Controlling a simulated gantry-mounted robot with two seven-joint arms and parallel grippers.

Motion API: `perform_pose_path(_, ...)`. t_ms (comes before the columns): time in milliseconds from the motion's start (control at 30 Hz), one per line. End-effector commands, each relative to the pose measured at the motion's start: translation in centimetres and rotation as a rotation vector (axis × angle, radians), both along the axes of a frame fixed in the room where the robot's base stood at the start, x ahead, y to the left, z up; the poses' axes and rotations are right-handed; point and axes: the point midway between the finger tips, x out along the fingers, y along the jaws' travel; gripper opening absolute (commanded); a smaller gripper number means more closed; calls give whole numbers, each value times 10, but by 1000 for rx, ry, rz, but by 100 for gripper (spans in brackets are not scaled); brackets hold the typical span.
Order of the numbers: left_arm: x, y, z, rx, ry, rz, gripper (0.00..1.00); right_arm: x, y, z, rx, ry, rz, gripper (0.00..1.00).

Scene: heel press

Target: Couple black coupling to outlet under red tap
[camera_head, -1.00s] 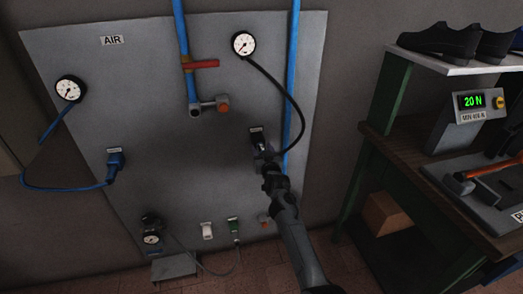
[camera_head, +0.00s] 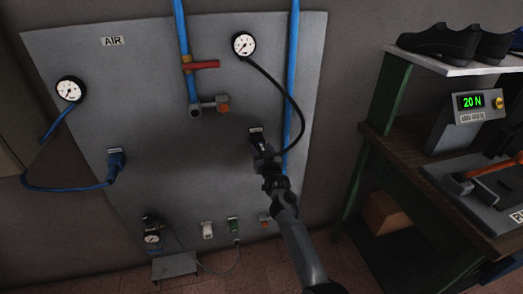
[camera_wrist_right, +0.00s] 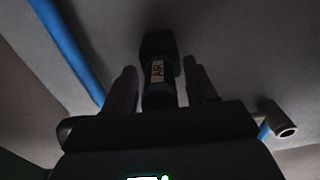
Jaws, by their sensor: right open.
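The black coupling (camera_head: 258,139) sits in its holder on the grey panel, at the end of a black hose that hangs from the upper right gauge. It also shows in the right wrist view (camera_wrist_right: 158,92) with a label reading AIR. My right gripper (camera_head: 263,151) is at the coupling. Its two fingers (camera_wrist_right: 160,92) stand open, one on each side of it, with gaps visible. The red tap (camera_head: 203,64) is on the blue pipe, and the outlet (camera_head: 196,111) is the pipe's open lower end. My left gripper is not in view.
A short side fitting with an orange end (camera_head: 223,104) juts right beside the outlet. A blue coupling (camera_head: 115,160) with a blue hose is parked at left. A second blue pipe (camera_head: 294,60) runs down the panel's right side. A workbench (camera_head: 405,160) stands at right.

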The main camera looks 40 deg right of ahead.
Motion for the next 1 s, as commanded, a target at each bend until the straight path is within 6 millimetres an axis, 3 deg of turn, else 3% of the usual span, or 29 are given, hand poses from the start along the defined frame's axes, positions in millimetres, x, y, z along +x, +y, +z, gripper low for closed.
perform_pose_path(167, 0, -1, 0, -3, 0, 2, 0, 0, 0, 0, 0, 0, 0, 57)
perform_pose_path(533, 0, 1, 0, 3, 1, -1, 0, 0, 0, 0, 0, 0, 0, 0)
perform_pose_path(1000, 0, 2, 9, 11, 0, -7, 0, -5, 2, 3, 0, -1, 0, 0)
